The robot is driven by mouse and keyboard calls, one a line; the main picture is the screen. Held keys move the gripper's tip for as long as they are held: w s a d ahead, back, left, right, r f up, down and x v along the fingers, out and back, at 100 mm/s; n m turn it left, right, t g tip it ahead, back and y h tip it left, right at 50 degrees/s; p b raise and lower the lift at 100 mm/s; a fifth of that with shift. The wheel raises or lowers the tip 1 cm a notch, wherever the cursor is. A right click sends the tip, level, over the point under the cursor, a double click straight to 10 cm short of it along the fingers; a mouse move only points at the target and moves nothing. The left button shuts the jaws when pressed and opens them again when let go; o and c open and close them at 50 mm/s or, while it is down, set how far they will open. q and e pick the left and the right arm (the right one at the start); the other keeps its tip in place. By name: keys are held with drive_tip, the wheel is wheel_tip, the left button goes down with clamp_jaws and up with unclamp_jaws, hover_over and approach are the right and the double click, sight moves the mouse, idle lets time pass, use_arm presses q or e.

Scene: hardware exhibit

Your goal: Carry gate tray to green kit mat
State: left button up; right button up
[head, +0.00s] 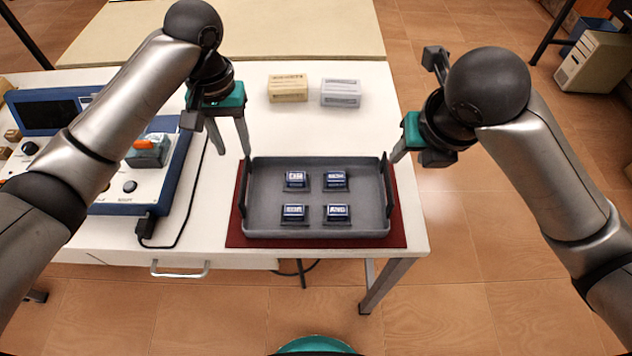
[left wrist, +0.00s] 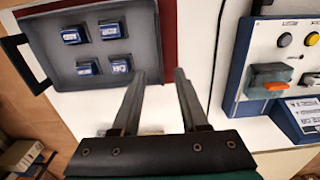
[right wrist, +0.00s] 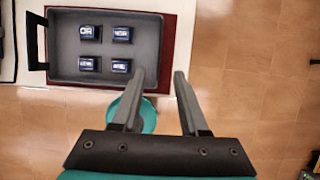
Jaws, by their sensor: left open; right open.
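The grey gate tray (head: 262,218) sits on a dark red mat (head: 398,228) at the right end of the white table. It holds several small blue labelled blocks and has a dark handle at each short side. It also shows in the left wrist view (left wrist: 85,20) and the right wrist view (right wrist: 68,55). My left gripper (head: 230,145) is open and empty, above and just outside the tray's left handle. My right gripper (head: 397,152) is open and empty, just outside the right handle near its far end. I cannot see a green kit mat in any view.
A blue-framed control panel (head: 130,188) with a cable stands left of the tray. A tan box (head: 288,88) and a pale grey box (head: 341,93) lie behind the tray. A beige table (head: 270,30) stands beyond. Tiled floor is open to the right.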

sight(248, 190)
use_arm(q)
drive_tip(key=shift+s, duration=0.25)
wheel_tip(248, 190, down, 15)
drive_tip(key=shift+f, duration=0.1)
use_arm(e)
drive_tip(key=x, duration=1.5)
drive_tip(key=shift+s, duration=0.1)
use_arm(q)
clamp_jaws()
use_arm(e)
clamp_jaws()
use_arm(q)
drive_tip(key=shift+w, duration=0.1)
